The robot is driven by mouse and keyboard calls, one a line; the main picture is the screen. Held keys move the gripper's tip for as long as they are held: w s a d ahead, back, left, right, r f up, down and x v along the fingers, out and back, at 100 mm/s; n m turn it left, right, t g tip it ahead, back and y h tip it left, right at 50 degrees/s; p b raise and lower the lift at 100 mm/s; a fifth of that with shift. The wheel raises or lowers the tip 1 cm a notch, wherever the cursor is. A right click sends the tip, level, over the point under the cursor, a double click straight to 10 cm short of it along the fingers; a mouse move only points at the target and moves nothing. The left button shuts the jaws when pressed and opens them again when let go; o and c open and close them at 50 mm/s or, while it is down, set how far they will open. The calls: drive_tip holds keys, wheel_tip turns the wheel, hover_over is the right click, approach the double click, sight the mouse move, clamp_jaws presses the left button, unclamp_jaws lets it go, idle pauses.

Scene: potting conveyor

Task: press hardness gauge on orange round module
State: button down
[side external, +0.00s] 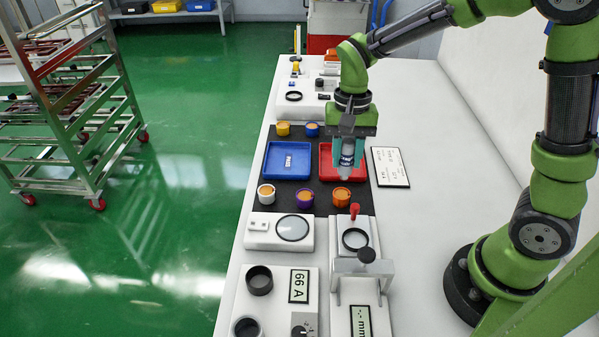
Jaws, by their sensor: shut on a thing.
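My gripper (348,152) points down over the red tray (327,172) and is shut on a pale cylindrical tool with a dark band, which I take to be the hardness gauge (346,160). The gauge is upright, its tip low. The orange round module (341,198) stands on the black mat just in front of the red tray, nearer the camera than the gauge. The gauge appears apart from the module. The exact height of its tip above the tray cannot be told.
A purple module (304,201) and a white one (266,196) stand left of the orange module. Yellow (283,129) and blue (312,130) modules stand behind the blue tray (287,161). A red-handled fixture (355,213) stands close in front. A printed card (390,167) lies to the right.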

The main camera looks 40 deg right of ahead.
sight(344, 174)
drive_tip(key=shift+f, duration=2.2)
drive_tip(key=shift+f, duration=0.7)
idle(0.8)
drive_tip(key=shift+r, duration=0.15)
drive_tip(key=shift+r, duration=2.9)
